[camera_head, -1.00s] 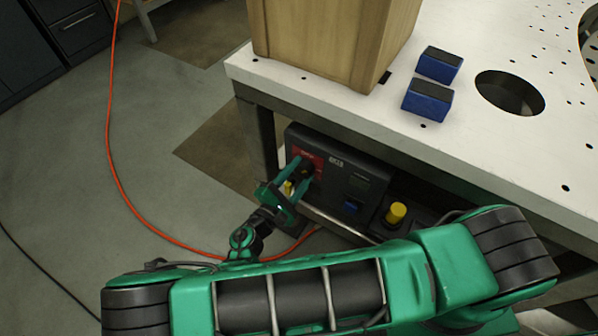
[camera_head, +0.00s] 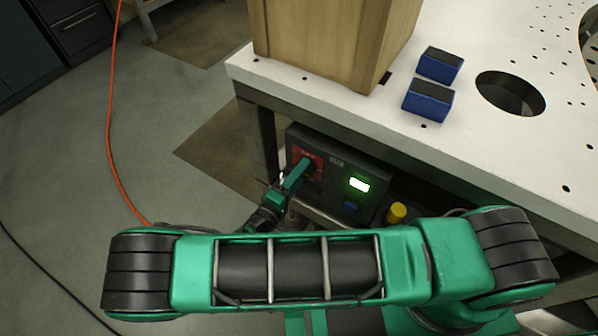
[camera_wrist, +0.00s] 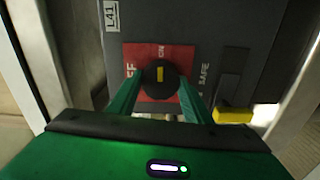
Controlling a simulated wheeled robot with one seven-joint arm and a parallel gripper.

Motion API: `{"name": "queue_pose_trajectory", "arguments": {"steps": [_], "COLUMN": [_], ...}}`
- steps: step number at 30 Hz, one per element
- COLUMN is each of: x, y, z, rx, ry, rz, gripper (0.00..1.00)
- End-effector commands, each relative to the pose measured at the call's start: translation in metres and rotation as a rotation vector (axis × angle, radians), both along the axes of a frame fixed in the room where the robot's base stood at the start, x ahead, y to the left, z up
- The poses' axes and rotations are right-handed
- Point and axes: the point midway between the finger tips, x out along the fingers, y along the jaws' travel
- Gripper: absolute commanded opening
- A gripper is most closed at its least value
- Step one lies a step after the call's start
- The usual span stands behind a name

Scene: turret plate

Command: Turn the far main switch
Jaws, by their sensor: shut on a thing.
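The main switch is a round black knob (camera_wrist: 153,82) with a yellow mark, on a red plate (camera_wrist: 180,62) with partly hidden white lettering. The red plate (camera_head: 317,160) also shows on the dark control box (camera_head: 373,172) under the table. My gripper (camera_wrist: 160,88) is shut on the knob, one finger on each side of it. In the head view my gripper (camera_head: 299,175) reaches the plate and hides most of the knob. A display (camera_head: 359,185) on the box glows green.
A yellow knob (camera_head: 396,212) and a blue button (camera_head: 350,208) are nearby; the wrist view shows a yellow-tipped black part (camera_wrist: 233,115). The white table (camera_head: 420,135) overhangs the box and carries a wooden crate (camera_head: 330,45) and two blue blocks (camera_head: 428,103). An orange cable (camera_head: 108,130) crosses the floor.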

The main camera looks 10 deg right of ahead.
Motion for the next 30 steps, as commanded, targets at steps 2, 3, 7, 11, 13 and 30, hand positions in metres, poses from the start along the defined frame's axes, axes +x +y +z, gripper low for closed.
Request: {"name": "queue_pose_trajectory", "arguments": {"steps": [2,3,7,11,13,30], "x": [0.0015,0.0014,0.0013,0.0014,0.0013,0.0004], "y": [0.0005,0.0004,0.0003,0.0002,0.0001,-0.0003], "z": [-0.0009,-0.001,-0.0013,-0.0016,-0.0017,-0.0011], "rx": [0.023,0.032,0.052,0.06,0.061,0.059], "ry": [-0.014,-0.022,-0.036,-0.041,-0.042,-0.042], "rz": [0.002,0.002,0.002,0.002,0.002,0.0], "gripper": [0.22,0.22,0.22,0.22,0.22,0.63]}}
